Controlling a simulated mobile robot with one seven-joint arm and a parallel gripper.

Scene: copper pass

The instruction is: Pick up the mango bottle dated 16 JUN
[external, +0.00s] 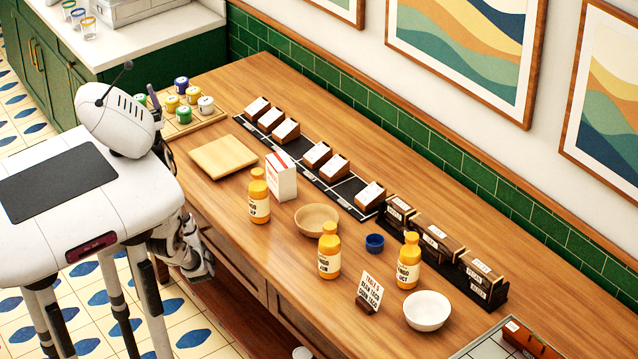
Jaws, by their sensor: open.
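Three orange mango bottles with yellow-orange caps and white labels stand upright on the wooden counter. The middle bottle (329,252) has a label whose visible end reads JUN; its day number is not legible. The left bottle (259,198) has a partly hidden label, its month seeming to end in P. The right bottle (407,262) seems to read OCT. My gripper (203,262) appears to be low beside the counter's front edge, on the folded arm, left of and apart from all three bottles. It is open and empty; its fingers are hard to make out.
A wooden bowl (317,220) and a blue cup (375,243) stand near the middle bottle. A small sign (369,292) and a white bowl (428,311) are to its right. A white-and-red carton (281,177) stands by the left bottle. Label-topped boxes line the back.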

